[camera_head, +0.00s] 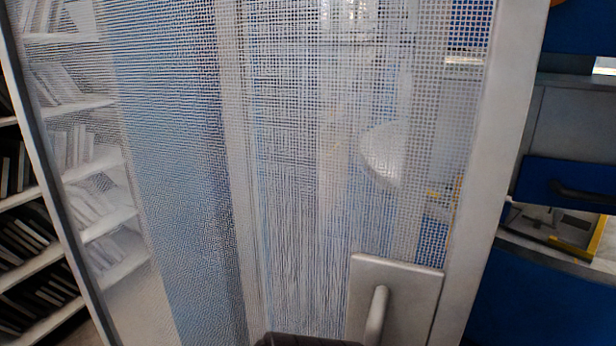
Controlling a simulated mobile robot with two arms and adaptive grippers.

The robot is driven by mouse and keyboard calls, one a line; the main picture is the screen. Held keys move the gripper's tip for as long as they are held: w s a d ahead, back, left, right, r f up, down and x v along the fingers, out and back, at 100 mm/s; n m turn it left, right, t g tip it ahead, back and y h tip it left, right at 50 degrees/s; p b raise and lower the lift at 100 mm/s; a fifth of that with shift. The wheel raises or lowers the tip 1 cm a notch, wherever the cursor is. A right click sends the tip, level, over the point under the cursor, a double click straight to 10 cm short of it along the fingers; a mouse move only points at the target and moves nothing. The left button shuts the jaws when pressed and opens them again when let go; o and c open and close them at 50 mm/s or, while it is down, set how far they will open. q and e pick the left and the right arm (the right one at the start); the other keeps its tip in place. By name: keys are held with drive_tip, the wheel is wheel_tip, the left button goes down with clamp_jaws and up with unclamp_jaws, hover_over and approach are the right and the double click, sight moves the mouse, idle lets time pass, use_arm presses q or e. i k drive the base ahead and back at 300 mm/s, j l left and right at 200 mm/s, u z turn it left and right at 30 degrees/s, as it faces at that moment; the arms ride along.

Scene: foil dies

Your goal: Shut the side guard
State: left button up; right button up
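The side guard is a wire-mesh panel (290,200) in a light grey metal frame. It fills most of the head view, close in front of me. Its right frame post (490,170) leans slightly, and its left post is at the far left. A grey plate with an upright bar handle (376,315) sits at the lower right of the mesh, and the handle's lower end is cut off by the picture edge. Neither gripper can be made out. Whether the guard is open or shut is not clear from this view.
Shelves (75,105) with several thin upright items show at the left, partly through the mesh. Blue panels (565,185) with a dark handle stand at the right, above an open yellow-edged compartment (560,232). A dark edge of something unclear (300,341) shows at the bottom.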

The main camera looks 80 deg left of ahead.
sight(390, 303)
drive_tip(key=u, duration=0.45)
drive_tip(key=j+u, duration=0.1)
drive_tip(key=u, duration=1.25)
drive_tip(key=j+u, duration=0.1)
drive_tip(key=u, duration=0.8)
drive_tip(key=i+u, duration=0.1)
drive_tip(key=u, duration=0.35)
drive_tip(key=k+j+z, duration=0.3)
drive_tip(key=z, duration=0.15)
drive_tip(key=k, duration=0.05)
